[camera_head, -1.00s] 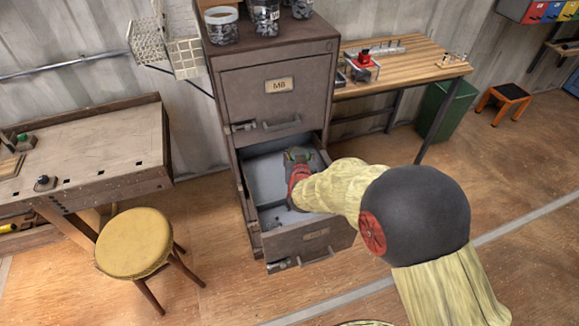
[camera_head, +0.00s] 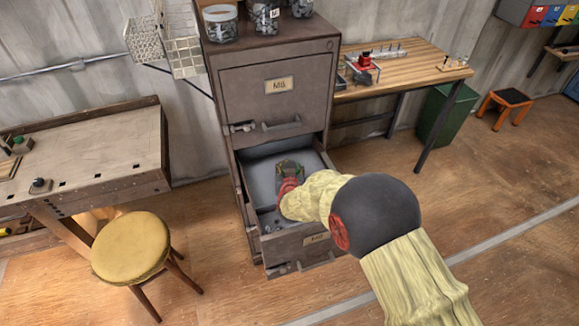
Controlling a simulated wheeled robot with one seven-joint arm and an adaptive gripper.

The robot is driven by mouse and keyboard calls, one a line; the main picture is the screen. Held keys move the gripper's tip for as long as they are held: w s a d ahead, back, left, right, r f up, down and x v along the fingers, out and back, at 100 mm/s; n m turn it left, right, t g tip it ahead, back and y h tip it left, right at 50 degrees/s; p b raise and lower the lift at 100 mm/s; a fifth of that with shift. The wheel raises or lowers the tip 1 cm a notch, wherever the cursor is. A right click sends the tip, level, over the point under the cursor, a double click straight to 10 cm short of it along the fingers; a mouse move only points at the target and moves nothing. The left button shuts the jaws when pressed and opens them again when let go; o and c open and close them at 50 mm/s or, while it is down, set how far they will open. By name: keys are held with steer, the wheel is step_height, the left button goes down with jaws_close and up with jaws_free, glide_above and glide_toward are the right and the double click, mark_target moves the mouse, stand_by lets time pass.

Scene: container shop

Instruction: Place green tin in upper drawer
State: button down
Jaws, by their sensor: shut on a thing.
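The grey metal cabinet has a closed upper drawer (camera_head: 245,95) with a label and a bar handle. Below it, the lower drawer (camera_head: 262,240) is pulled out, with a pale inside and a few small bits at its front. My gripper (camera_head: 289,172) reaches into or just above this open drawer from the right. It is shut on a small dark green thing, apparently the green tin (camera_head: 290,166), of which only a little shows between the fingers. I cannot tell if the tin touches the drawer floor.
Jars (camera_head: 220,24) stand on the cabinet top. A yellow stool (camera_head: 131,246) and a workbench (camera_head: 80,150) are at left. A wooden table (camera_head: 405,72) and a green bin (camera_head: 438,115) are at right. The floor in front is clear.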

steer(key=shift+f, duration=0.15)
steer(key=c, duration=1)
jaws_free()
